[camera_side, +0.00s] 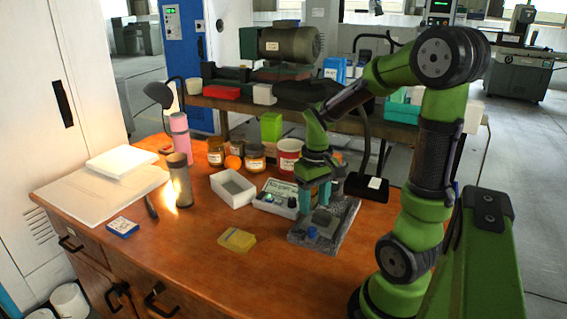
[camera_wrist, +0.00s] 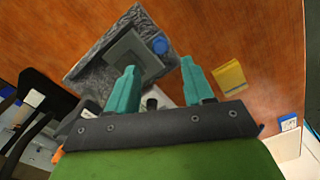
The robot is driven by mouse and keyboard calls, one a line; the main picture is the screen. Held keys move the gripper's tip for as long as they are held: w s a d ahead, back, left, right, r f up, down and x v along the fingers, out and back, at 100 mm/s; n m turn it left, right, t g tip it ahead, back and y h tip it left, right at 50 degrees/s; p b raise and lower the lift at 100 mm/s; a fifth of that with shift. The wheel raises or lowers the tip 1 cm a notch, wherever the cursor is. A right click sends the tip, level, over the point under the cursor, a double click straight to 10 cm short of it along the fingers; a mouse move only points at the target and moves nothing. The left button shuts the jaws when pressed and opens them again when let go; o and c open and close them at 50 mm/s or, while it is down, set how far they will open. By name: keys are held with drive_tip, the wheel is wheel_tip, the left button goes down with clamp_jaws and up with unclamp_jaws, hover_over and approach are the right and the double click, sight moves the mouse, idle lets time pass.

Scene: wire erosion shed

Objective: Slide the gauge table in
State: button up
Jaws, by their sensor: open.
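The gauge table appears to be the grey plate (camera_side: 322,218) on a mottled grey stone base (camera_side: 343,222) at the bench's front right. In the wrist view the plate (camera_wrist: 133,47) lies flat on the base (camera_wrist: 97,60). A blue knob (camera_side: 312,234) is at the plate's near side; it also shows in the wrist view (camera_wrist: 160,45). My gripper (camera_side: 317,206) is open, its teal fingers pointing down above the back part of the base. In the wrist view the fingertips (camera_wrist: 159,66) are spread and nothing is between them. I cannot tell whether a finger touches anything.
A control box (camera_side: 275,198) with lit buttons stands just left of the base, near a white tray (camera_side: 233,189). A yellow pad (camera_side: 237,240) lies in front. Jars and a red-white tin (camera_side: 288,158) stand behind. The front right bench is clear.

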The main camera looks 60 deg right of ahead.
sight(313, 228)
wheel_tip(313, 228, down, 8)
drive_tip(key=shift+r, duration=0.1)
drive_tip(key=shift+c, duration=0.3)
clamp_jaws()
drive_tip(key=shift+d, duration=0.1)
